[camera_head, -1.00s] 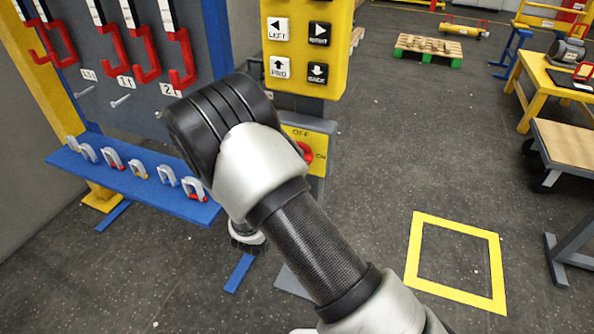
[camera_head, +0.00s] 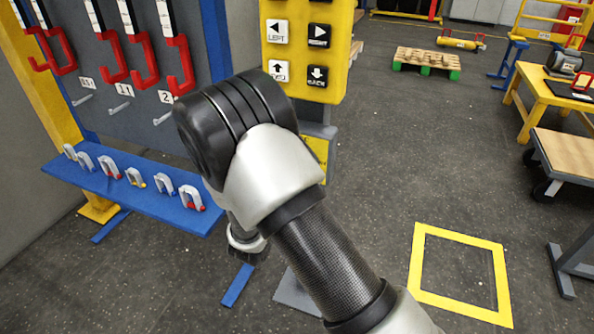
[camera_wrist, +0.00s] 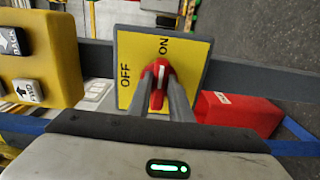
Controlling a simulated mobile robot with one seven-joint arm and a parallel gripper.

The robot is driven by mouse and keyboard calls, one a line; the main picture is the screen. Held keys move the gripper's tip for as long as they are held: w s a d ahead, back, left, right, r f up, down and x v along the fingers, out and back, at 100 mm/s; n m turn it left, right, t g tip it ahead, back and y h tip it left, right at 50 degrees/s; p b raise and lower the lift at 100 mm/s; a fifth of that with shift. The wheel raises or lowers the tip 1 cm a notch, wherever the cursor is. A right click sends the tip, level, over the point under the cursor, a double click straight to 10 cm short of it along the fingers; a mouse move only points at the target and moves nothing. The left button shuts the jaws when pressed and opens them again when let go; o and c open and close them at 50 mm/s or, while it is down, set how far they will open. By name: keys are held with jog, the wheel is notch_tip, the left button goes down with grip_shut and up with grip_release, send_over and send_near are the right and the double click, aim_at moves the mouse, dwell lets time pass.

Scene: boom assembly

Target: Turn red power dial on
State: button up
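The red power dial (camera_wrist: 161,73) sits on a yellow plate (camera_wrist: 190,72) marked OFF at the left and ON at the top in the wrist view. The dial's white mark points up toward ON. My gripper (camera_wrist: 160,84) has one grey finger on each side of the dial's raised grip, and the fingers look closed on it. In the head view only part of the yellow plate (camera_head: 317,148) shows beside my arm. The dial and my fingertips are hidden there.
A yellow panel with arrow buttons (camera_head: 300,60) stands right above the dial plate. A blue shelf (camera_head: 135,195) with several shackles is at the left, under hanging red hooks (camera_head: 178,65). A red box (camera_wrist: 235,115) lies near the plate in the wrist view. The floor at right is clear around a yellow square (camera_head: 460,300).

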jog(key=o, duration=0.4)
jog(key=shift+c, duration=0.2)
jog(key=shift+s, duration=0.1)
jog(key=p+v, duration=0.1)
jog(key=v, duration=1.6)
jog(key=shift+s, duration=0.15)
jog(key=shift+a, duration=0.1)
